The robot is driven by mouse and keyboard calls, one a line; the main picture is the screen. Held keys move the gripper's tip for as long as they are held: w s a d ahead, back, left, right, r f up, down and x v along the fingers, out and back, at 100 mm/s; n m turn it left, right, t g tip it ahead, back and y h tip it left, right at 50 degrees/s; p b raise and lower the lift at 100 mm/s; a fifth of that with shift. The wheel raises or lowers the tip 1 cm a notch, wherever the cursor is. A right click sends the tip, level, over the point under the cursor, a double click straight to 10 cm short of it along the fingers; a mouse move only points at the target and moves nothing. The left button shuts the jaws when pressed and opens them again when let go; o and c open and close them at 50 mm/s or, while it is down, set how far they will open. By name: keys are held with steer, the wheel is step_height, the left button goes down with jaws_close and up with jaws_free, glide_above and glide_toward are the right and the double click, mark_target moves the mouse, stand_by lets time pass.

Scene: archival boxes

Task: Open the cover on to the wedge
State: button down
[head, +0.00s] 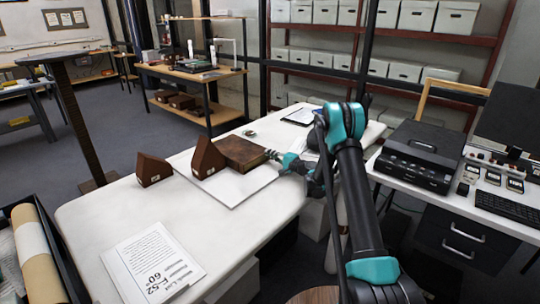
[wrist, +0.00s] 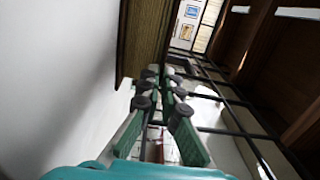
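A brown closed book (head: 243,153) lies on a white board (head: 232,188) on the white table. A tall brown wedge (head: 206,159) stands just left of the book, and a smaller brown wedge (head: 153,169) stands farther left. My gripper (head: 273,155) is at the book's right edge. In the wrist view, the teal fingers of my gripper (wrist: 162,95) are a little apart, with nothing visible between them. The book's striped page edge (wrist: 150,40) is close above the fingertips there; I cannot tell if they touch.
A printed sheet (head: 152,264) reading "F-52 60°" lies at the table's front left. A dark tray with a rolled paper (head: 38,255) is at the far left. A clipboard (head: 300,116) lies behind the book. A black case (head: 420,155) stands on the right desk. The table's front middle is clear.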

steer(key=shift+r, duration=0.15)
steer(key=shift+r+n, duration=0.5)
steer(key=s+a+r+n, duration=0.2)
steer(key=r+n, duration=0.3)
steer(key=r, duration=0.1)
steer(key=s+a+r+n, duration=0.2)
steer(key=s+r+n, duration=0.1)
steer(key=r+n, duration=0.15)
steer(key=s+a+r+n, duration=0.3)
steer(key=s+a+n, duration=0.6)
steer(key=s+n, duration=0.3)
steer(key=shift+s+a, duration=0.3)
